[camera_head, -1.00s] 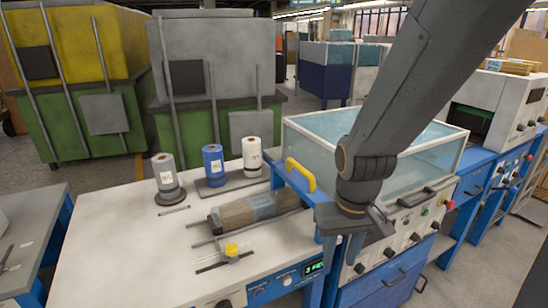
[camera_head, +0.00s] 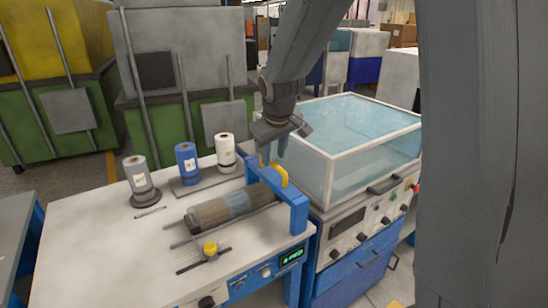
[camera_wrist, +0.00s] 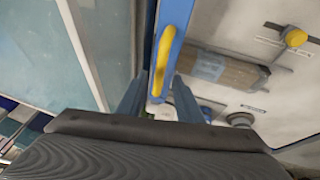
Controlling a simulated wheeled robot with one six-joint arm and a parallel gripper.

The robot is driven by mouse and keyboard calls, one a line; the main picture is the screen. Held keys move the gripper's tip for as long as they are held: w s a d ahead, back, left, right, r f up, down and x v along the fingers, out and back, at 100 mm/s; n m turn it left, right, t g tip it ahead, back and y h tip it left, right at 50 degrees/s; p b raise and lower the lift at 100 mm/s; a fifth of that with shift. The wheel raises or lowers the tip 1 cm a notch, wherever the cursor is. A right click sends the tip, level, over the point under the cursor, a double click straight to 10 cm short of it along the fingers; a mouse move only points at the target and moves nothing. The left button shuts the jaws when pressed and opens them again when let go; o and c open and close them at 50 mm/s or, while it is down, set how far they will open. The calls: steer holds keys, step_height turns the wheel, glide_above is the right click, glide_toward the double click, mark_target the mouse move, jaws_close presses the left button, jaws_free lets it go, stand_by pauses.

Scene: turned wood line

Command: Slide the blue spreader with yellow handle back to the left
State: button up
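The blue spreader (camera_head: 298,212) is an arch across the white worktable at its right end. Its yellow handle (camera_head: 281,178) sits on top, partly hidden behind my gripper in the head view. The handle also shows in the wrist view (camera_wrist: 162,62), along the spreader's blue bar (camera_wrist: 181,12). My gripper (camera_head: 274,155) is over the handle's far end. In the wrist view my gripper (camera_wrist: 157,88) has its two fingers apart, one on each side of the handle's near end. I cannot tell whether they touch it.
A wood roll with a grey-blue band (camera_head: 237,205) lies on the table (camera_head: 100,235), its right end by the spreader. A small yellow knob (camera_head: 210,248) sits in front. Grey, blue (camera_head: 187,162) and white spools stand behind. A glass-covered tank (camera_head: 350,140) stands close on the right.

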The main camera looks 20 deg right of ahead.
steer(key=shift+x, duration=1.3)
jaws_close()
